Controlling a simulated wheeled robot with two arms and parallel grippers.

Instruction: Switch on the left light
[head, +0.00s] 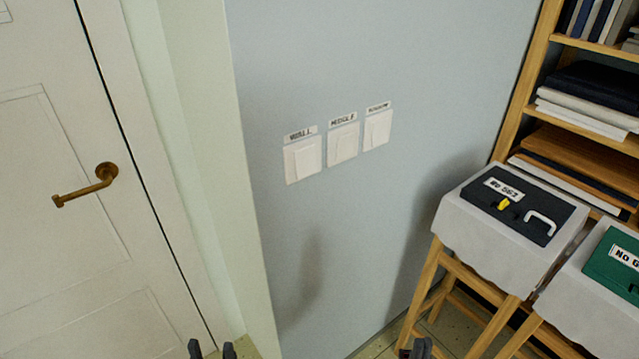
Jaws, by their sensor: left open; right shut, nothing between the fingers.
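Three white light switches are set in a row on the blue-grey wall. The left switch (303,158) has a label above it that seems to read "WALL". The middle switch (343,143) has a label that seems to read "MIDDLE". The right switch (377,129) has a label that seems to read "WINDOW". I cannot tell which are on. My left gripper (212,350) is open and empty at the bottom edge, below and left of the switches. My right gripper (414,350) is shut and empty at the bottom edge, below and right of them. Neither touches a switch.
A white door (60,200) with a brass handle (90,185) is at the left. At the right, a stool with a white cloth (475,235) bears a dark case (520,212); a green case (615,265) is beside it. A wooden shelf (535,70) stands behind. The wall around the switches is clear.

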